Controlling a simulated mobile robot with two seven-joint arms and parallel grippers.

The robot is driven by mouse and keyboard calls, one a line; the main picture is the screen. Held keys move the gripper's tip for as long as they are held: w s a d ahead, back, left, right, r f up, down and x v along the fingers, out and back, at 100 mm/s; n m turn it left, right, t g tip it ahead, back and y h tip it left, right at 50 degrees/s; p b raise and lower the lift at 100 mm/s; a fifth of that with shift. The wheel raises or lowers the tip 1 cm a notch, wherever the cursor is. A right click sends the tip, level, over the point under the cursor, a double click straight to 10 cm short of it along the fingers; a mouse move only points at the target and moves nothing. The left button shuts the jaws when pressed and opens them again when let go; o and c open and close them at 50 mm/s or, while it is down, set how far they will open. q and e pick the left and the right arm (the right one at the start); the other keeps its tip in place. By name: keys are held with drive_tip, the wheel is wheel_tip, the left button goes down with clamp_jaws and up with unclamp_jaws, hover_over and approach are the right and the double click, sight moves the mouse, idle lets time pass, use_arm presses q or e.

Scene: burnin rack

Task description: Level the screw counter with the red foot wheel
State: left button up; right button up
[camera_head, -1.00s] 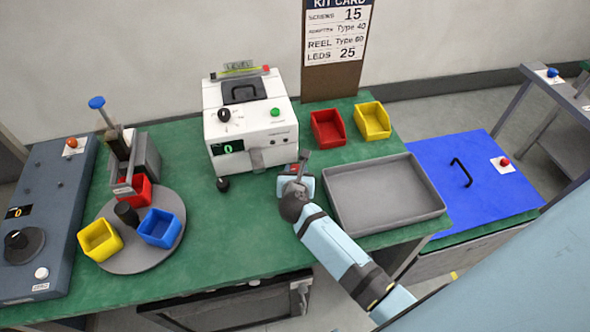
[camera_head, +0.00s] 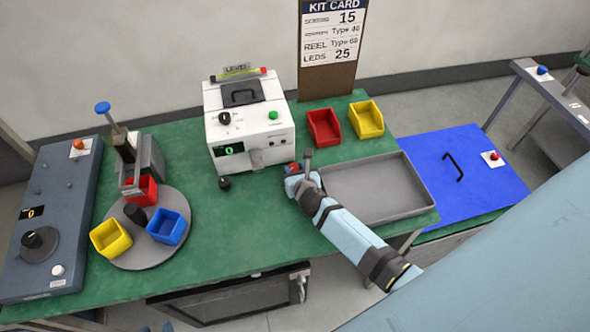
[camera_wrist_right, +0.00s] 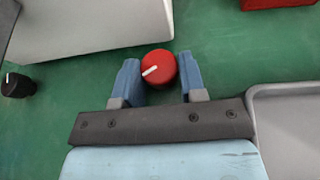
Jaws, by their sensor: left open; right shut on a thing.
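The screw counter (camera_head: 240,128) is the white box on the green bench, with a green 0 on its display and a level strip (camera_head: 238,72) on top. Its bubble is too small to read. The red foot wheel (camera_head: 293,167) is at the counter's front right corner; in the right wrist view the wheel (camera_wrist_right: 158,67) has a white pointer line towards the lower left. My right gripper (camera_wrist_right: 163,78) is shut on it, a blue finger on each side. Small bluish tips at the bottom edge of the head view look like my left gripper (camera_head: 157,327), open and empty, mostly cut off.
A grey tray (camera_head: 425,217) lies right of my right gripper. Red (camera_head: 324,128) and yellow (camera_head: 366,119) bins stand behind it. A black foot wheel (camera_head: 224,183) is at the counter's front left. A turntable (camera_head: 150,259) with bins stands left. The front middle bench is clear.

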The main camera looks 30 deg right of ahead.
drive_tip(key=o, duration=0.6)
drive_tip(key=shift+o, duration=0.2)
drive_tip(key=v, duration=1.3)
drive_tip(key=shift+s+r+b, duration=0.25)
drive_tip(key=shift+s+b, duration=0.05)
drive_tip(key=shift+b, duration=0.05)
